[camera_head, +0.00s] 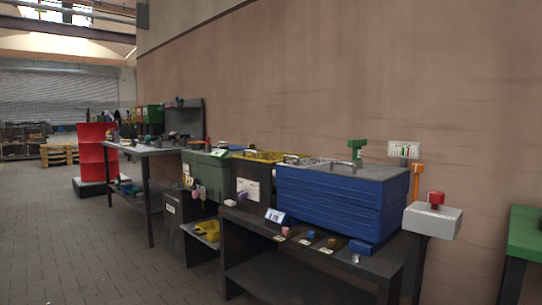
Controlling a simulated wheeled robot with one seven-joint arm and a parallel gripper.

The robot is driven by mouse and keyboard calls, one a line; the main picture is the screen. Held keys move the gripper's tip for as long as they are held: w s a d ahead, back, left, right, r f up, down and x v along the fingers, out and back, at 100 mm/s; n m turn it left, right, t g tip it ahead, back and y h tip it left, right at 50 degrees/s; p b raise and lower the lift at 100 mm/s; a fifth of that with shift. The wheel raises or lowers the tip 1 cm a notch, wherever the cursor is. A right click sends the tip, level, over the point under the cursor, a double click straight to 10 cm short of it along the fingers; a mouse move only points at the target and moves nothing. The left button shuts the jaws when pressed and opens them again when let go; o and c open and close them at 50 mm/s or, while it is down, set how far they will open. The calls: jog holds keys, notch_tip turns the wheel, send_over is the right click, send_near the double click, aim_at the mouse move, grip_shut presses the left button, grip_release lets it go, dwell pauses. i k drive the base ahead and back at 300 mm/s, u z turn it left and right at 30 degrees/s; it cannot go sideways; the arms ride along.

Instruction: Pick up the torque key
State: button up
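I cannot pick out the torque key for certain at this size. Several small items lie along the front of the dark bench (262,231), among them a pink one (287,231), a blue one (311,236) and a brown one (332,243). A small silvery piece (356,259) lies near the bench's right end. A grey metal bar (343,163) shows on top of the blue drawer box (330,200). My gripper is not in view.
A grey box with a red button (433,220) stands on a post at the bench's right end. A green-topped table (525,232) is at the far right. The brick floor (80,240) at left is clear.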

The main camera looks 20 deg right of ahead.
aim_at(357, 145)
jog(key=u, duration=0.4)
jog(key=i, duration=1.25)
jog(key=z, duration=1.45)
jog(key=i, duration=0.7)
jog(key=z, duration=0.7)
